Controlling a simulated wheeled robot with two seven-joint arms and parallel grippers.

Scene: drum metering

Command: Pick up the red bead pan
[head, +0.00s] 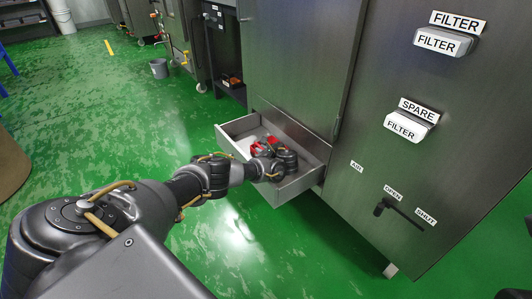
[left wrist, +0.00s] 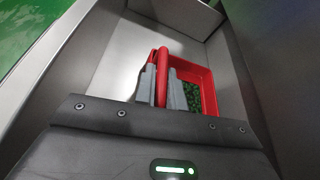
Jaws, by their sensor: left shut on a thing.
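The red bead pan (head: 258,147) sits inside an open grey drawer (head: 235,146) low on the metal cabinet. In the left wrist view the red pan (left wrist: 209,92) holds dark green beads (left wrist: 191,95), and its red handle runs between my fingers. My left gripper (head: 266,153) reaches down into the drawer. In the left wrist view the left gripper (left wrist: 162,88) is shut on the pan's handle. The gripper hides part of the pan. I cannot tell whether the pan touches the drawer floor. My right gripper does not show.
The drawer walls (left wrist: 75,68) stand close around the gripper. The green floor left of the drawer is clear.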

